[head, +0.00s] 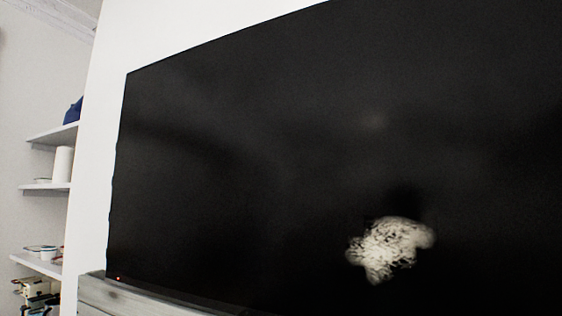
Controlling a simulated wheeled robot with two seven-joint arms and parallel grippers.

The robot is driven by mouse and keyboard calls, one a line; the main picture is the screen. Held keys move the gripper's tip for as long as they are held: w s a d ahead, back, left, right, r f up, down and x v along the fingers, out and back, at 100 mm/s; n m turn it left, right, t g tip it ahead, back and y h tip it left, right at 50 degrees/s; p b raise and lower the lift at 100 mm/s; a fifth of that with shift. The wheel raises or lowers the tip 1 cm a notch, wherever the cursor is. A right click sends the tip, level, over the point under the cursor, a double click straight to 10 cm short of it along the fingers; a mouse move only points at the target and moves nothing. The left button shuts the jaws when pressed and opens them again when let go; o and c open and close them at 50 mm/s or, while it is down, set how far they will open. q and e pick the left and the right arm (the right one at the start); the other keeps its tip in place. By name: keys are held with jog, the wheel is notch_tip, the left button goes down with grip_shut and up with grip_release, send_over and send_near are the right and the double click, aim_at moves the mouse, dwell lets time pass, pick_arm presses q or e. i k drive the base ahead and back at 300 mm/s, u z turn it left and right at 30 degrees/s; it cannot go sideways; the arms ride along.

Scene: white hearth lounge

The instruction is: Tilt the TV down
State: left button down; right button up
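The TV (240,170) is a large black flat screen that fills most of the head view. Its left edge is in view; its right side and part of its top run out of the frame. Its lower left corner is close above a grey-white ledge. A pale, blurred patch shows on the dark screen at the lower right, and it looks like a reflection. The TV's mount is not visible. Neither of my grippers is in view.
The light mantel ledge (135,300) runs below the TV at the lower left. White wall shelves (50,187) at the left hold a white cylinder (63,164), a blue object (73,110) and several small items. White wall (150,35) shows above the TV.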

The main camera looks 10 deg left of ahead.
aim_at(328, 157)
jog(key=z, duration=1)
jog(key=k, duration=0.65)
jog(key=z, duration=0.2)
